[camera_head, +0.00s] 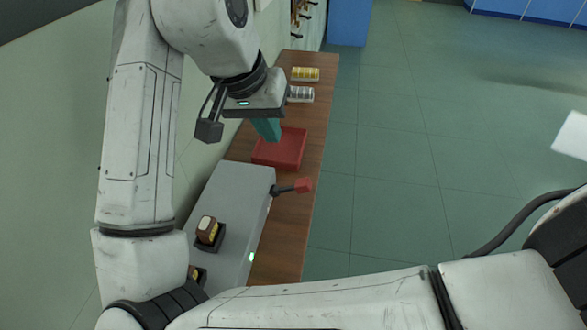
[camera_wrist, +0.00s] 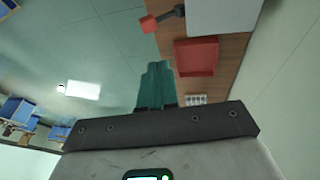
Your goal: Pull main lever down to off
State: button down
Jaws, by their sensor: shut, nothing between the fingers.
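The main lever, a dark arm with a red block handle (camera_head: 304,186), sticks out sideways from the right face of a grey cabinet (camera_head: 232,190). In the wrist view the red handle (camera_wrist: 149,24) shows at the top, above and left of the fingers. My gripper (camera_head: 267,130) is above the far end of the cabinet, over the red tray, and apart from the lever. Its teal fingers are together with nothing between them; they also show in the wrist view (camera_wrist: 157,75).
A red tray (camera_head: 295,134) lies on the wooden bench (camera_head: 319,110) beyond the cabinet. Yellow rolls (camera_head: 305,74) and white rolls (camera_head: 300,94) stand farther back. A brown-and-cream block (camera_head: 207,229) sits in a dark holder on the cabinet. A wall is at the left; open floor is at the right.

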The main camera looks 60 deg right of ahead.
send_over(299, 180)
jog(key=a, duration=0.2)
jog(key=f, duration=1.1)
jog(key=shift+w+d+f+p, duration=0.2)
jog(key=shift+w+f+p, duration=0.05)
jog(key=shift+w+p, duration=0.1)
jog(key=shift+s+d+f, duration=0.15)
jog(key=shift+s+f, duration=0.2)
jog(key=shift+f, duration=0.35)
jog(key=shift+f, duration=0.1)
